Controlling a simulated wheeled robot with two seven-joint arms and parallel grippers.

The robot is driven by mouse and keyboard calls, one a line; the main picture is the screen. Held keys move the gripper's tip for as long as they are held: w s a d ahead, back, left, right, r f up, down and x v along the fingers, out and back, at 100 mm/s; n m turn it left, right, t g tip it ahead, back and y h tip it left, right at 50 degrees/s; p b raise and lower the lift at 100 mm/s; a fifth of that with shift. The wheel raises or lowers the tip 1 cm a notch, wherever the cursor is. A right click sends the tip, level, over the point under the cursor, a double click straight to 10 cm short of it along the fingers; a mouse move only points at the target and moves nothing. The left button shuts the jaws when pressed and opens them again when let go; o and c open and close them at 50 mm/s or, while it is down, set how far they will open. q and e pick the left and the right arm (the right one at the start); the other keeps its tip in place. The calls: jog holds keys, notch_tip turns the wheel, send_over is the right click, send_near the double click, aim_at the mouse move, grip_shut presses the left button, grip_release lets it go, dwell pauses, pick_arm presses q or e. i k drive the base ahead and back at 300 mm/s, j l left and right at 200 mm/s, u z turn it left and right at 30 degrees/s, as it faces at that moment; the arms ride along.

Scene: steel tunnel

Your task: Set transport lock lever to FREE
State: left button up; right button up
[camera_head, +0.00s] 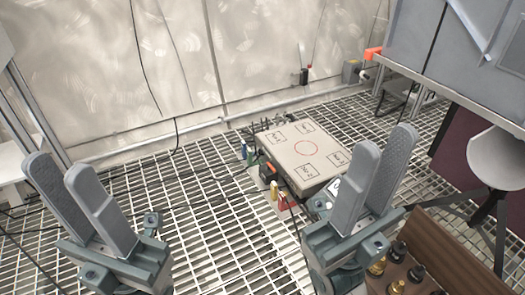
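I cannot make out a lever marked FREE or its label. A small orange-red part (373,53) sticks out at the left edge of a grey cabinet (455,50) at the upper right; I cannot tell whether it is the transport lock lever. My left gripper (61,169) is at the lower left, fingers up, slightly apart and empty. My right gripper (384,146) is right of centre, fingers up, slightly apart and empty. It partly hides the right side of a pale box (290,165) with a red circle and several marked squares on top. Neither gripper visibly touches anything.
Small coloured items, including a yellow cylinder (274,190), stand beside the pale box. A brown crate (440,245) with dark and brass fittings is at the lower right. Cables hang on the back wall (110,70).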

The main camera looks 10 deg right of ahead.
aim_at(269, 166)
jog(key=i+j, duration=0.35)
jog(key=i, duration=0.15)
jog(key=i+j, duration=0.35)
jog(key=i, duration=0.2)
jog(key=i+j, duration=0.4)
jog(key=i+l+z, duration=0.05)
jog(key=i, duration=0.05)
